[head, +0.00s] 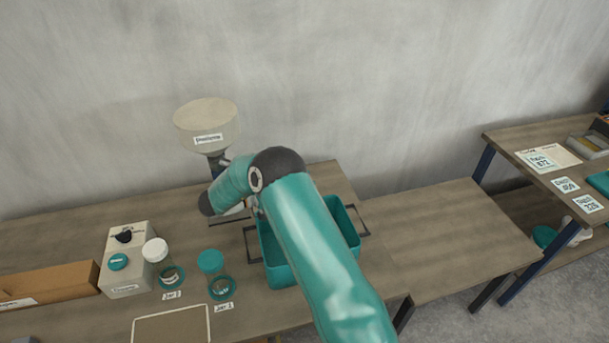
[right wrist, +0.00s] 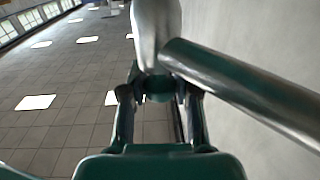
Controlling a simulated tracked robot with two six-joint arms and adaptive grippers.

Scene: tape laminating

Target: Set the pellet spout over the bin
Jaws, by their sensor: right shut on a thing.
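The pellet hopper (head: 207,125) stands at the back of the bench, a pale drum on a dark neck. The teal bin (head: 347,228) sits right of it and nearer, partly covered by my right arm. The pellet spout shows in the right wrist view as a shiny metal tube (right wrist: 240,90) meeting a rounded metal piece. My right gripper (right wrist: 157,88) is shut on the spout's dark part between its fingers. In the head view my arm hides most of that grip, near the bin's back left corner. I cannot tell where the spout's mouth points. My left gripper is not in view.
A cardboard box (head: 48,284) lies at far left. The bench right of the bin (head: 440,235) is clear.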

